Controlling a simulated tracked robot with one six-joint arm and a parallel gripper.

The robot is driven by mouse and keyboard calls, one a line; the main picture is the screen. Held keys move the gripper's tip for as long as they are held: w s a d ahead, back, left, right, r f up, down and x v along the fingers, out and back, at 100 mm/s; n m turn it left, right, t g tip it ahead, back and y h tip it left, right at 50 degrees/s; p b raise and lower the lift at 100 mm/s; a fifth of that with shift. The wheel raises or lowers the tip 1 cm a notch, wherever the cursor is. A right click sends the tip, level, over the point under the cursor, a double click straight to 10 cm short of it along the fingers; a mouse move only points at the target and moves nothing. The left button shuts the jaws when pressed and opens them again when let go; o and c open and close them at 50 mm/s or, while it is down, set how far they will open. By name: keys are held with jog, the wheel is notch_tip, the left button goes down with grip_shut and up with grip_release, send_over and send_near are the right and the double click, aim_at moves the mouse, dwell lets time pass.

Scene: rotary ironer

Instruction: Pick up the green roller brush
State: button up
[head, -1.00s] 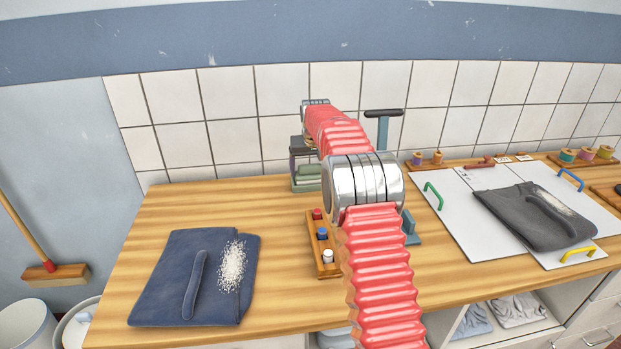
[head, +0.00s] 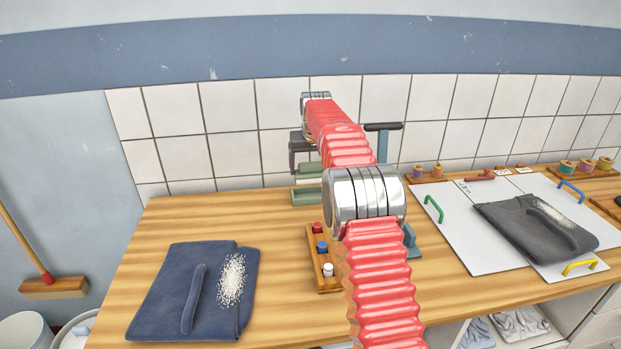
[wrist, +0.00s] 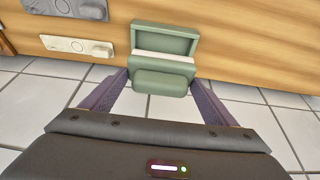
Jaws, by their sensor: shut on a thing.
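The green roller brush (head: 308,168) is between the fingers of my gripper (wrist: 161,84), near the back edge of the wooden counter. In the wrist view the brush (wrist: 161,84) shows as a rounded green block with a white strip behind it, and a finger presses each side. A green open holder (head: 307,197) stands on the counter below it. In the head view a pale gap separates brush and holder, so the brush appears raised above it. My arm hides part of this area.
A small wooden rack (head: 325,270) with red, blue and white pegs stands close by. A teal T-shaped stand (head: 383,145) is partly behind my arm. Folded dark blue cloth (head: 195,290) with white lint lies left; grey cloth (head: 535,230) lies on white boards right. The tiled wall is close behind.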

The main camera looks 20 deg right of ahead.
aim_at(311, 163)
jog(key=shift+r, duration=2.15)
jog(key=o, duration=0.6)
jog(key=c, duration=0.4)
jog(key=shift+s, duration=0.1)
